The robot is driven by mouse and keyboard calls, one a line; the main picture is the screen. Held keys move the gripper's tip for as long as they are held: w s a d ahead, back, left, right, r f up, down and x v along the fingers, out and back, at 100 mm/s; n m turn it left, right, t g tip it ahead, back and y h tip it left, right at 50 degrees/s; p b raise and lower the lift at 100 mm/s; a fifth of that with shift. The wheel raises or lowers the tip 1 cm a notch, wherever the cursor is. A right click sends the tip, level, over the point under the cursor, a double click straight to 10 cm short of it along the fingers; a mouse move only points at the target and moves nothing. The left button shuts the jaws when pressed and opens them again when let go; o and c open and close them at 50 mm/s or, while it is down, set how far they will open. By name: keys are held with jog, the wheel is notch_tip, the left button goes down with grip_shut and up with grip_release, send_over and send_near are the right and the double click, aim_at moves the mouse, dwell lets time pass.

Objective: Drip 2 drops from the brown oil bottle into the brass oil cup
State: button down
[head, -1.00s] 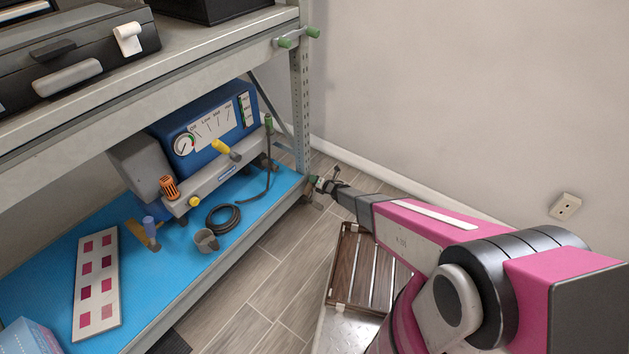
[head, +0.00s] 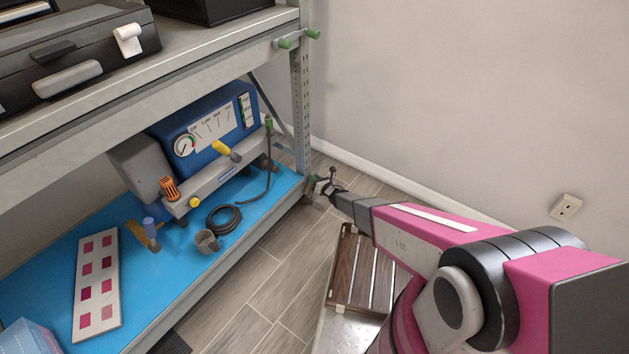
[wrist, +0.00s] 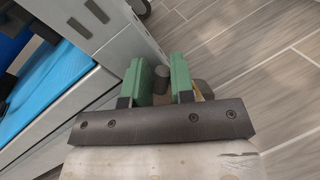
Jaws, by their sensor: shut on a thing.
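My gripper (head: 319,187) is low beside the foot of the rack's right post. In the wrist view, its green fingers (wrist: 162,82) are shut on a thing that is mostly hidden. A dark grey round part shows between them, and a brownish body with a yellowish patch (wrist: 203,90) shows past the right finger. This looks like the brown oil bottle, but I cannot see it whole. I cannot make out the brass oil cup or any drops in either view.
The rack's blue lower shelf (head: 110,205) holds a blue machine with a gauge (head: 205,130), a black cable coil (head: 222,220), a grey cup (head: 207,241) and a swatch board (head: 97,285). A slatted wooden piece (head: 362,270) is below my arm. Grey floor lies right of the rack.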

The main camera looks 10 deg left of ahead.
jog(key=shift+d+r, duration=0.2)
jog(key=shift+r, duration=2.75)
jog(key=n+t, duration=0.1)
jog(key=n, duration=0.2)
jog(key=shift+n+y, duration=0.4)
